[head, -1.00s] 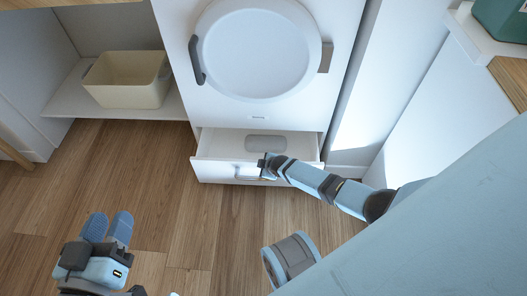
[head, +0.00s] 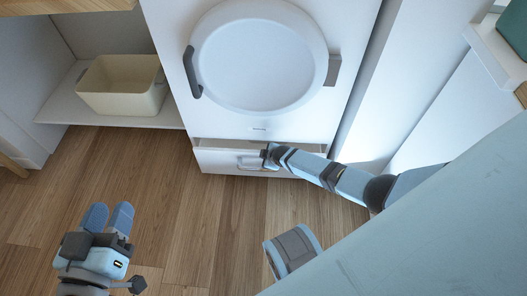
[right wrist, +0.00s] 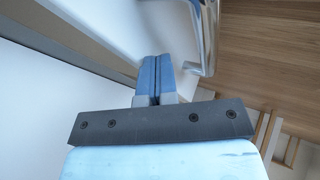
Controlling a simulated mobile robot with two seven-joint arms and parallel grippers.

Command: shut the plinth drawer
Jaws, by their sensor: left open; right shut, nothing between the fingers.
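The white plinth drawer (head: 222,162) sits at the foot of the white front with the round door. It stands slightly open, with a narrow strip of its inside showing along the top. Its metal handle (head: 249,163) is on the front face. My right gripper (head: 266,153) is at the drawer front beside the handle. In the right wrist view its blue fingers (right wrist: 156,72) are together and empty, close to the white face, with the handle bar (right wrist: 205,38) to their right. Contact with the face cannot be told. My left gripper (head: 109,212) hangs over the floor, open and empty.
The round door (head: 260,58) above the drawer is closed. A cream bin (head: 122,88) stands on a low shelf (head: 60,108) to the left. The wooden floor (head: 190,215) in front of the drawer is clear apart from my arms.

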